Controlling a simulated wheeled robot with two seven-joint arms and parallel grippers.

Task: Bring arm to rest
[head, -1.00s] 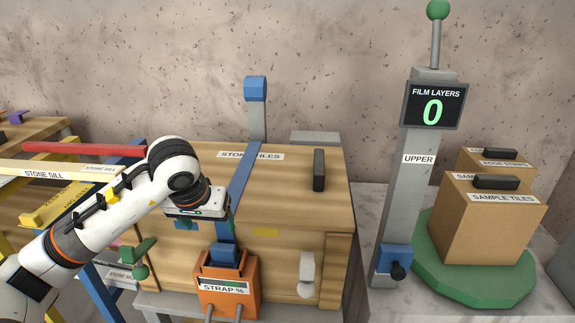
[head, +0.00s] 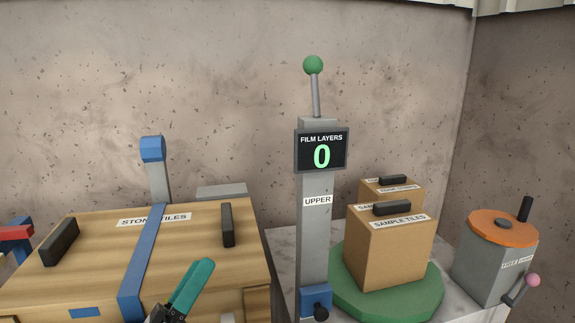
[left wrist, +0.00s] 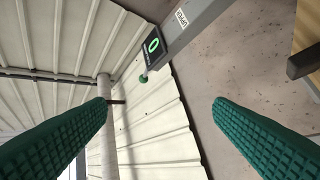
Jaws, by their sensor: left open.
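My left gripper (head: 192,284) rises from the bottom edge of the head view, in front of the wooden crate. One teal finger shows there, pointing up, and most of the arm is out of frame. In the left wrist view both teal fingers of the left gripper (left wrist: 160,106) stand wide apart with nothing between them. That view looks up toward the ceiling and the wall. My right gripper is in neither view.
A wooden crate (head: 75,227) with a blue strap (head: 143,250) and black handles stands at left. A post with a film layers display (head: 321,151) reading 0 stands right of it. Beyond are a green turntable (head: 390,300) with sample tiles boxes (head: 390,250) and an orange-topped drum (head: 497,265).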

